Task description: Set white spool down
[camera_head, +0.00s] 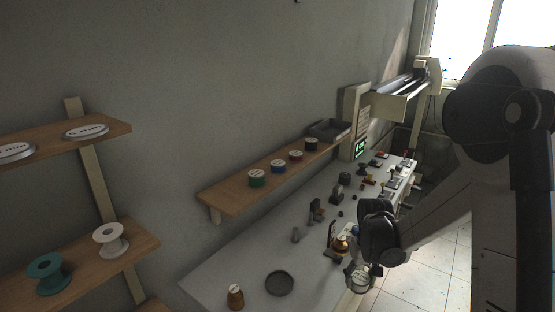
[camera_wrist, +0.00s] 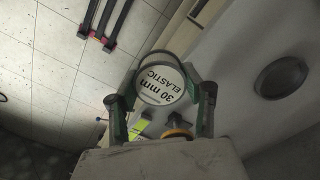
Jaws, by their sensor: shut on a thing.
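My gripper (camera_head: 360,275) is low at the front edge of the long bench. It is shut on a white-topped round spool (camera_head: 364,284). In the wrist view the spool (camera_wrist: 162,86) sits between the two fingers of my gripper (camera_wrist: 163,98), and its top reads "30 mm ELASTIC". Behind it lie the tiled floor and the bench edge. I cannot tell whether its underside touches anything. Another white spool (camera_head: 111,239) stands on the lower left wall shelf, beside a teal spool (camera_head: 48,274).
A round dark dish (camera_head: 279,283) lies on the bench (camera_head: 215,279), near an amber-brown spool (camera_head: 235,297). Small fixtures and a gold-coloured part (camera_head: 341,244) stand close to my gripper. A wall shelf (camera_head: 232,196) carries several coloured spools. Bare bench shows around the dish.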

